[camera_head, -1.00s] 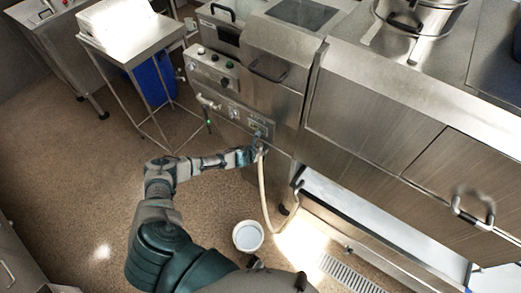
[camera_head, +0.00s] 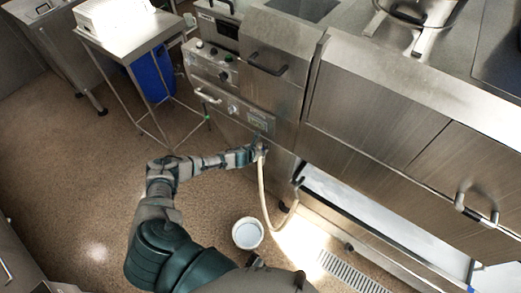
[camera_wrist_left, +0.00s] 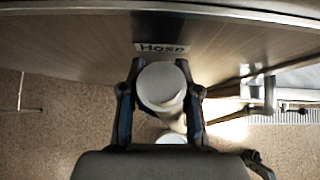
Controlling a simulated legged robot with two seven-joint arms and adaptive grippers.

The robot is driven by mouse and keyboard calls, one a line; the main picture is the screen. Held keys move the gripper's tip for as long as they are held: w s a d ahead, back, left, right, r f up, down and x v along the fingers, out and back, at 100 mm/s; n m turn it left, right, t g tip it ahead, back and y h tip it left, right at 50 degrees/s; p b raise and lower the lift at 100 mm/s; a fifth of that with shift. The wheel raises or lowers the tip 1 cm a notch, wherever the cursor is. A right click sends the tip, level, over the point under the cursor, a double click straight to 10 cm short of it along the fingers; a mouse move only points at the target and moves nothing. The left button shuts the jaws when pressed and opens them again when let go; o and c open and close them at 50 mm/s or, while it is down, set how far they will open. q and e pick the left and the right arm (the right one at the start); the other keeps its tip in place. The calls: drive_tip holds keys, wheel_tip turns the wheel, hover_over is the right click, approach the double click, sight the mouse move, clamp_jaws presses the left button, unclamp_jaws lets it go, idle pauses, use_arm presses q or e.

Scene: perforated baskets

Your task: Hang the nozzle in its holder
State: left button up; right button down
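The white round nozzle (camera_wrist_left: 162,84) is between the fingers of my left gripper (camera_wrist_left: 160,75) in the left wrist view, and the fingertips seem to press on its sides. In the head view my left gripper (camera_head: 259,151) is at the steel cabinet front, just under a small panel. A pale hose (camera_head: 263,190) hangs down from the gripper and loops up to the right. A "Hose" label (camera_wrist_left: 162,47) is on the cabinet front just beyond the nozzle. I cannot make out the holder itself; the nozzle and gripper may hide it. My right gripper is not in view.
A white bucket (camera_head: 248,233) stands on the floor below the hose. A cabinet handle (camera_head: 207,95) and knobs are left of the gripper. A steel side table (camera_head: 130,45) is at the upper left. A floor grate (camera_head: 350,272) is at lower right. Open floor lies left of my arm.

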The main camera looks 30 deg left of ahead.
use_arm(q)
drive_tip(key=o, duration=0.4)
drive_tip(key=shift+f, duration=0.1)
drive_tip(key=shift+s, duration=0.1)
drive_tip(key=d+v, duration=0.1)
drive_tip(key=v, duration=1.1)
drive_tip(key=s+d+f+n+g, duration=0.1)
drive_tip(key=s+d+f+n, duration=0.25)
drive_tip(key=f+n, duration=0.6)
drive_tip(key=s+d+f+n+g, duration=0.1)
drive_tip(key=s+d+f+n, duration=0.25)
drive_tip(key=f+n, duration=0.55)
drive_tip(key=s+d+f+n+g, duration=0.2)
drive_tip(key=s+f+n, duration=0.3)
drive_tip(key=s, duration=0.5)
drive_tip(key=s+d+f+n+g, duration=0.2)
drive_tip(key=s+f+n, duration=0.3)
drive_tip(key=s, duration=0.6)
drive_tip(key=s+d+f+n+g, duration=0.2)
drive_tip(key=s+f+n, duration=0.4)
drive_tip(key=s, duration=0.5)
wheel_tip(320, 180, down, 2)
drive_tip(key=shift+f, duration=0.15)
